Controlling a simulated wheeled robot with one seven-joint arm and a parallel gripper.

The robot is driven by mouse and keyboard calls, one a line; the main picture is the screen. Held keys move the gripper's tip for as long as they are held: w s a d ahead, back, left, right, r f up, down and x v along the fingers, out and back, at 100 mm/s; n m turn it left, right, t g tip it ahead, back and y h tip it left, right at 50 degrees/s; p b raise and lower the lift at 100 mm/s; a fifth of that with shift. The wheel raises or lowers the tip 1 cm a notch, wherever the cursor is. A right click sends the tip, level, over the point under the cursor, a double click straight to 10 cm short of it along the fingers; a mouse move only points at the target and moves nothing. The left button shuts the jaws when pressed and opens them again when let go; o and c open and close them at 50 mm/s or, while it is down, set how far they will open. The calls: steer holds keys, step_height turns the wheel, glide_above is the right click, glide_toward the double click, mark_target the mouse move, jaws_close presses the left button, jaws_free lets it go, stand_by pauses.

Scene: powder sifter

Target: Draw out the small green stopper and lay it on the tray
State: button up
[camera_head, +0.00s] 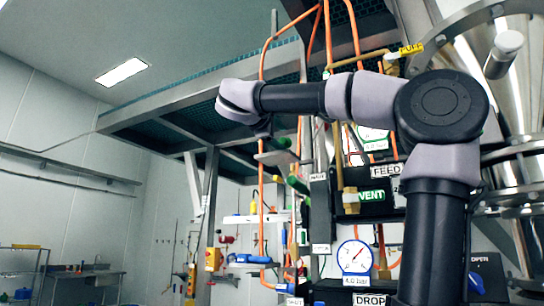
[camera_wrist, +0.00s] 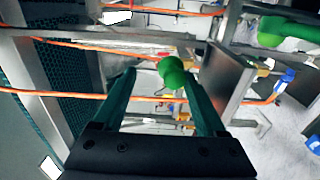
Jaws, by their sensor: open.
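The small green stopper (camera_wrist: 172,72) shows in the wrist view as a round-headed green piece between my fingertips, closer to the right finger. My gripper (camera_wrist: 160,75) is open, with its two dark green fingers apart. I cannot tell whether a finger touches the stopper. In the head view a small green piece (camera_head: 284,142) sits just below the end of my arm, and my gripper's fingers are hard to make out there. A larger green piece (camera_head: 298,185) sits lower, and one also shows at the upper right of the wrist view (camera_wrist: 285,30). I cannot surely tell which surface is the tray.
A pale shelf (camera_head: 243,219) holding small coloured items stands below. Orange pipes (camera_head: 262,180) run close beside the green pieces. A grey metal plate (camera_wrist: 232,82) stands right of my right finger. Grated platform beams (camera_head: 170,112) hang overhead, and a labelled panel (camera_head: 372,197) stands behind my arm.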

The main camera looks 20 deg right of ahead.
steer(key=shift+s+a, duration=0.1)
steer(key=v, duration=1)
steer(key=shift+s+a, duration=0.2)
steer(key=shift+s, duration=0.05)
